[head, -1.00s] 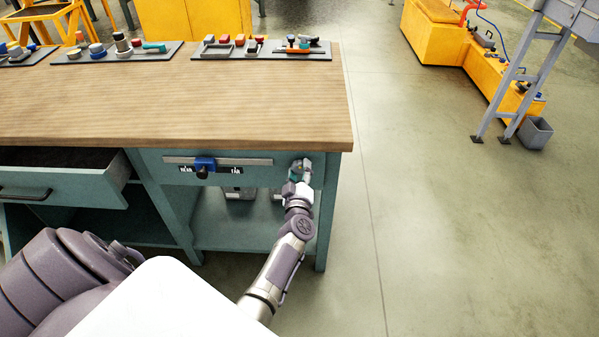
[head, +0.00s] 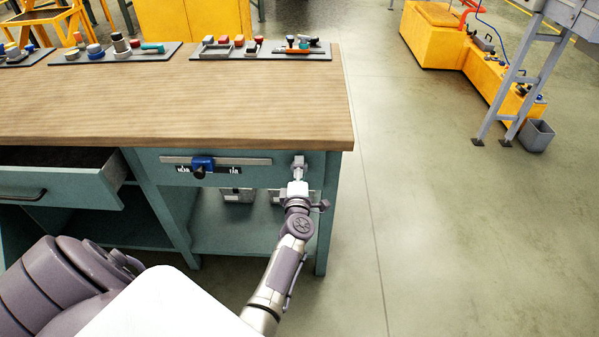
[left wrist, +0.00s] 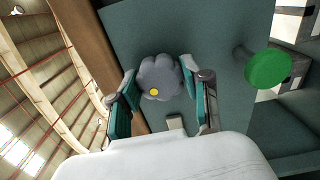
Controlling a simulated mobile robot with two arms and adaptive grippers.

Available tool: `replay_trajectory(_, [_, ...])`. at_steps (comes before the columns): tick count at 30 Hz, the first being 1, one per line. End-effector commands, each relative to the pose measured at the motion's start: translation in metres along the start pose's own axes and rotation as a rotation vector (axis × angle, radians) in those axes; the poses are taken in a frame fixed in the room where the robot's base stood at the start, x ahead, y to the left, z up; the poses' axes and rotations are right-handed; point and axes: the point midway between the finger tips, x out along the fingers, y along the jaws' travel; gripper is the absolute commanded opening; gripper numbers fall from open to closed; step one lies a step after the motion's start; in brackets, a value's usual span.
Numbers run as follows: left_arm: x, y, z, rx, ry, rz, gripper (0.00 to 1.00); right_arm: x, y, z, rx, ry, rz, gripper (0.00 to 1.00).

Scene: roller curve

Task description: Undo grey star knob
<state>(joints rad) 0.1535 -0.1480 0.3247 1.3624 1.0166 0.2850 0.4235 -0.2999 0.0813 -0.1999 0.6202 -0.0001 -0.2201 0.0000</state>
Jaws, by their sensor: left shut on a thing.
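The grey star knob (left wrist: 161,76) shows in the left wrist view, a lobed grey disc with a yellow dot near its rim, on the teal bench front. My left gripper (left wrist: 159,70) is shut on it, with one teal-padded finger on each side. In the head view my left gripper (head: 298,172) reaches the right end of the bench front, below the worktop, and mostly hides the knob there. My right gripper is not in view.
A round green knob (left wrist: 268,69) sticks out near the grey one. A blue slider (head: 203,165) sits on a rail marked NEAR and FAR. An open drawer (head: 62,187) juts out at left. The floor right of the bench (head: 410,215) is clear.

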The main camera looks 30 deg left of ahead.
Motion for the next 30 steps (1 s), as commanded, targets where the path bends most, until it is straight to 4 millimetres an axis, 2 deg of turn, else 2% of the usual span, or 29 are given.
replay_trajectory(1, [0.003, 0.0057, -0.0002, -0.024, 0.002, 0.012, 0.13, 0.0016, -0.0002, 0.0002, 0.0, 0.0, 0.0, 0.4])
replay_trajectory(9, [0.0031, 0.0071, -0.0005, -0.101, 0.002, 0.013, 0.13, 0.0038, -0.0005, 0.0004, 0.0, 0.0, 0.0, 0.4])
replay_trajectory(24, [0.0032, 0.0077, -0.0007, -0.115, 0.002, 0.014, 0.12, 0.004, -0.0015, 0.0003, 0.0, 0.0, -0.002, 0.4])
replay_trajectory(25, [0.0032, 0.0077, -0.0007, -0.115, 0.002, 0.014, 0.52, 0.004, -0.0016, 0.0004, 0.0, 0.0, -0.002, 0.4])
replay_trajectory(29, [0.0027, 0.0063, -0.0005, -0.114, 0.002, 0.011, 0.73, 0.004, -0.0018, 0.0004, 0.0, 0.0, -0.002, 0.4])
replay_trajectory(30, [0.0023, 0.0056, -0.0005, -0.114, 0.002, 0.01, 0.73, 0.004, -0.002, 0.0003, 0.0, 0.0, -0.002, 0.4])
